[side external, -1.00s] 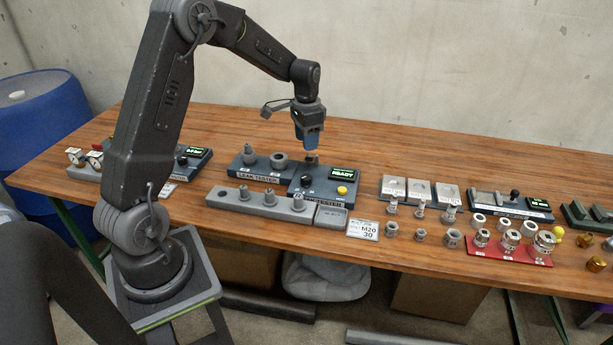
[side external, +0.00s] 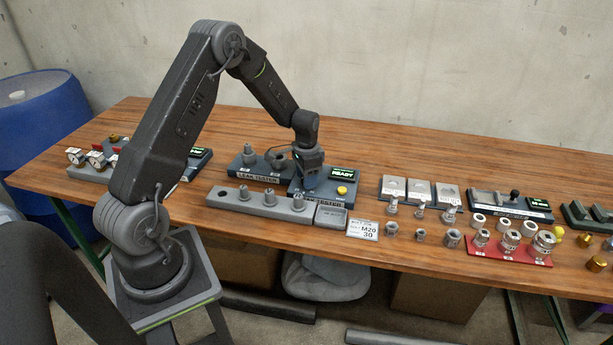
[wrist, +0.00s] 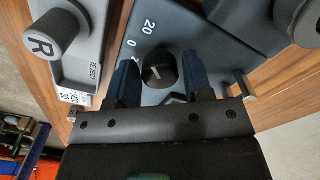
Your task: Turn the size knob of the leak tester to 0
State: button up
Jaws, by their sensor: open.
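The leak tester (side external: 325,197) is a dark blue box with a green READY display (side external: 342,171) and a yellow button (side external: 341,190). Its size knob (wrist: 158,76) is black and round with a white pointer mark, and shows in the wrist view. White figures, including 20 and 0, are printed on the panel beside it. My gripper (wrist: 163,78) is open, with one finger on each side of the knob; I cannot tell whether either touches it. In the side view my gripper (side external: 310,186) is low over the tester and hides the knob.
A grey rack (side external: 236,203) with several fittings stands in front of the tester. Two grey fittings stand on the tester's left part, close to my wrist. A card reading M20 30 (side external: 363,229) is at the front right. Pale blocks (side external: 420,191) lie to the right.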

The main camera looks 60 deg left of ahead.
jog(key=c, duration=0.6)
jog(key=shift+c, duration=0.2)
jog(key=shift+n, duration=0.3)
jog(key=n, duration=0.4)
jog(key=shift+n, duration=2.1)
jog(key=o, duration=0.6)
